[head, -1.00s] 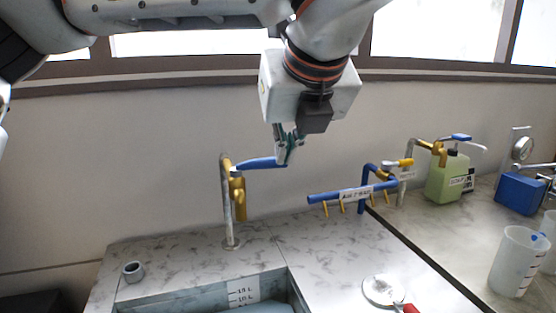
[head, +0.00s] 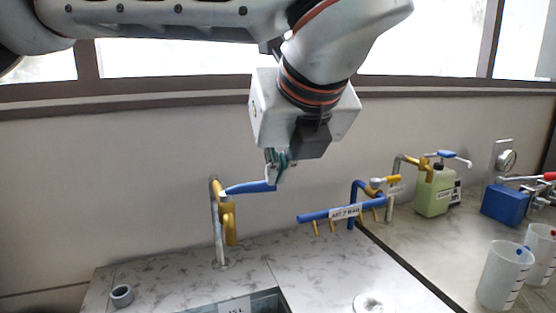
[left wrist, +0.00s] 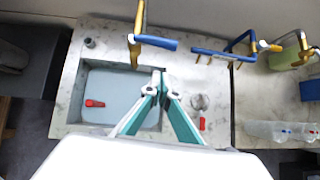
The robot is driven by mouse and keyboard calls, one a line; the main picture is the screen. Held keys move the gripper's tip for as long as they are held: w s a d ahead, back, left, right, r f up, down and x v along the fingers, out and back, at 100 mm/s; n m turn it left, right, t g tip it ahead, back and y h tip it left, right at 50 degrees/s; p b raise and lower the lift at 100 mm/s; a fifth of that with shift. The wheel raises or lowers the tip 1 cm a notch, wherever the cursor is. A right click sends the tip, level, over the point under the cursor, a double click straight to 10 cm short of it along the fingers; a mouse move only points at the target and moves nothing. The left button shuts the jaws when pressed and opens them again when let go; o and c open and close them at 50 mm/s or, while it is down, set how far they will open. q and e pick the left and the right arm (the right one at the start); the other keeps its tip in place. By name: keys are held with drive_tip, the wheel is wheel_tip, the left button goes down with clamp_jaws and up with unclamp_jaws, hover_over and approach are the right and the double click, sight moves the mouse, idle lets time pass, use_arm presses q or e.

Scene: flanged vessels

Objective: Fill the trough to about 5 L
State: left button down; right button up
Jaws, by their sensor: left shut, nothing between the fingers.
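The trough (head: 268,297) is sunk in a marbled counter, mostly below the head view's edge. The left wrist view shows its rim (left wrist: 82,95) and pale blue inside; the water level cannot be read. A brass tap (head: 229,225) on a grey pipe stands behind it, its blue lever (head: 250,188) pointing right. The lever also shows in the left wrist view (left wrist: 158,42). My left gripper (head: 274,184) is shut and empty at the lever's free end; contact is unclear. In the left wrist view its fingertips (left wrist: 158,74) appear just short of the lever. No stream is visible.
A blue rail (head: 342,211) with brass nozzles stands right of the tap. A grey ring (head: 122,295) and a round metal piece (head: 373,303) lie on the counter. A green jug (head: 434,195), blue box (head: 505,203) and clear beakers (head: 504,274) stand right. A red piece (left wrist: 95,103) shows within the trough's outline.

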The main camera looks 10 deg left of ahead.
sight(262, 185)
use_arm(q)
drive_tip(key=x, duration=0.2)
drive_tip(key=p+x, duration=0.1)
drive_tip(key=x, duration=0.2)
drive_tip(key=w+r+x, duration=0.1)
drive_tip(key=x, duration=0.2)
drive_tip(key=shift+w+a+f, duration=0.15)
drive_tip(key=shift+w+a, duration=0.05)
drive_tip(key=shift+a, duration=0.2)
drive_tip(key=shift+w+a+f+p, duration=0.15)
drive_tip(key=shift+w+a+p, duration=0.2)
drive_tip(key=shift+w, duration=0.2)
drive_tip(key=shift+w+a+f+b, duration=0.1)
drive_tip(key=shift+w+f+b, duration=0.15)
drive_tip(key=shift+w+b, duration=0.5)
drive_tip(key=shift+s+r, duration=0.1)
drive_tip(key=shift+r, duration=0.1)
